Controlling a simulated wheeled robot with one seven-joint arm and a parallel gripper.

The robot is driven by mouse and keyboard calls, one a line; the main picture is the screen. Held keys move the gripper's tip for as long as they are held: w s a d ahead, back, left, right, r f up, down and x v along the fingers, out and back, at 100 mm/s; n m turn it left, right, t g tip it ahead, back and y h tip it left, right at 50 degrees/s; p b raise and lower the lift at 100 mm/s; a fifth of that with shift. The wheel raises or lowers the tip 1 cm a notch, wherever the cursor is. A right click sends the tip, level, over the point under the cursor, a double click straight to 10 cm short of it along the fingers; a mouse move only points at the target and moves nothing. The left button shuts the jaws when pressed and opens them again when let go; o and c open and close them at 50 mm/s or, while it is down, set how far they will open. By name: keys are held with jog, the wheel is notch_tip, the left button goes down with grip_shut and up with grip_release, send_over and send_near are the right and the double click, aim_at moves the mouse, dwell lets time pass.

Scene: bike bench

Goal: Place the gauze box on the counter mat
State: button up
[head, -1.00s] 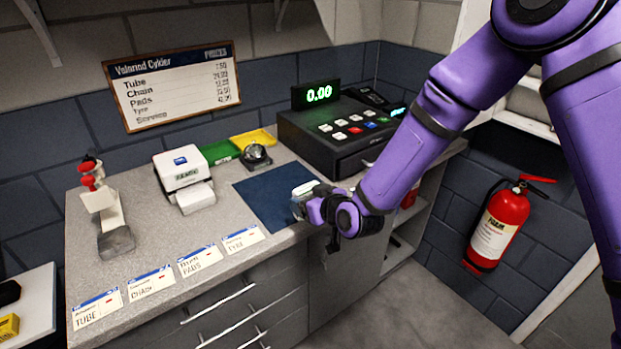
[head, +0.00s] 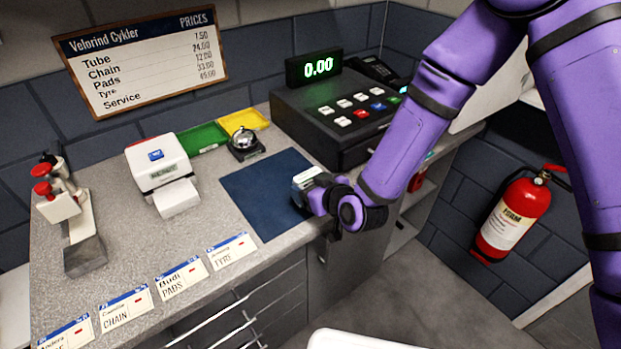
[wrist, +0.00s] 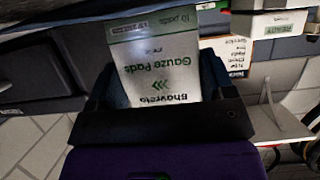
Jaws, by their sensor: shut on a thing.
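The gauze box (head: 307,178) is white with green print. It also fills the upper middle of the wrist view (wrist: 155,68), its "Gauze Pads" label upside down. My gripper (head: 308,196) is shut on the box, with a finger on each side of it in the wrist view. The dark blue counter mat (head: 257,195) lies flat near the counter's front edge. In the head view the box overlaps the mat's right side. I cannot tell whether it touches the mat or is just above it; my gripper hides its lower part.
The cash register (head: 345,115) stands behind and right of the mat. A bell (head: 244,143), green tray (head: 203,139), yellow tray (head: 243,119) and white label printer (head: 160,165) are behind and left. Price cards (head: 182,279) line the front edge. Most of the mat is bare.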

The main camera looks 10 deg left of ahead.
jog(key=shift+f, duration=0.25)
jog(key=o, duration=0.9)
jog(key=shift+f, duration=0.1)
jog(key=shift+o, duration=0.2)
